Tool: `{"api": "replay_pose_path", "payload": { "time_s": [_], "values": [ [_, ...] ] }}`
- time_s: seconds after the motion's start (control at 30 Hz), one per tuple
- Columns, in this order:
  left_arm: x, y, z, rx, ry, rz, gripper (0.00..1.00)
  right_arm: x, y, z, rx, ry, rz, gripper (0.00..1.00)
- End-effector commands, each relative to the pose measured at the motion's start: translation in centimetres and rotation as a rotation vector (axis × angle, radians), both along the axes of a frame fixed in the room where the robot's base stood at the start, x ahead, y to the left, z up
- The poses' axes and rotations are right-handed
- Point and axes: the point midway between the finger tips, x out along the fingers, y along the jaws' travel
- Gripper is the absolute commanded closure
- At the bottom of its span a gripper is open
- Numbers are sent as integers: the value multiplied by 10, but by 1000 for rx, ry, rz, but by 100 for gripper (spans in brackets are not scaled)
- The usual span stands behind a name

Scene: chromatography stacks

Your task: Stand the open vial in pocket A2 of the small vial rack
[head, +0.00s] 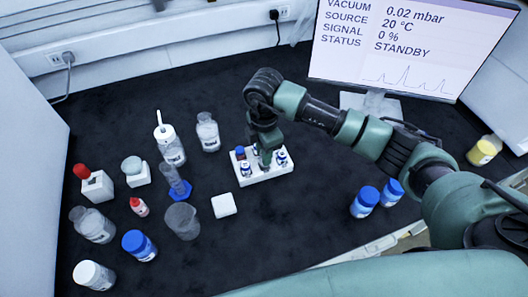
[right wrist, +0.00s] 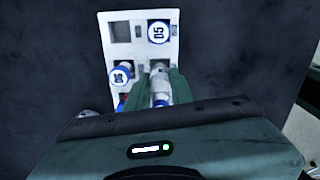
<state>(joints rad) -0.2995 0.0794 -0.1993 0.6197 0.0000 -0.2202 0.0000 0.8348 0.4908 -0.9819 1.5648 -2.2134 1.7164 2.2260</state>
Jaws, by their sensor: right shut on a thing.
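The small white vial rack (head: 268,175) stands on the dark bench in the head view; it also shows in the right wrist view (right wrist: 140,18). My right gripper (head: 264,158) points down over the rack. In the right wrist view its fingers (right wrist: 159,92) are shut on the open vial (right wrist: 160,80), a clear, pale vial with no cap visible. The vial is over or in the rack's middle row; its base is hidden, so I cannot tell whether it touches. Blue-capped vials stand in other pockets, one at the top right (right wrist: 159,31) and one at left (right wrist: 122,73). The top-left pocket is empty.
Left of the rack stand a blue-based cylinder (head: 176,184), a beaker (head: 182,221), a wash bottle (head: 169,146) and several bottles. A white block (head: 224,205) lies in front. Blue-capped jars (head: 365,201) stand at right, below the monitor (head: 410,50). Bench behind the rack is clear.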

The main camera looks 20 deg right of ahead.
Motion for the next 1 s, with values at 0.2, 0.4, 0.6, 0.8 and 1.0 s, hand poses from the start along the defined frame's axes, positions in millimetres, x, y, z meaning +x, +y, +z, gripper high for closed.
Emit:
{"api": "replay_pose_path", "payload": {
  "time_s": [0.2,0.4,0.6,0.8,1.0],
  "values": [
    [0,0,-5,0,0,0,64,0,0,-7,0,0,0,100],
    [0,0,-10,0,0,0,64,0,0,-14,0,1,0,100],
    [0,0,-15,0,0,0,64,0,0,-21,0,0,0,100],
    [0,0,-16,0,0,0,64,0,0,-24,0,0,0,100],
    [0,0,-16,0,0,-1,64,0,0,-23,0,0,0,100]
  ]
}}
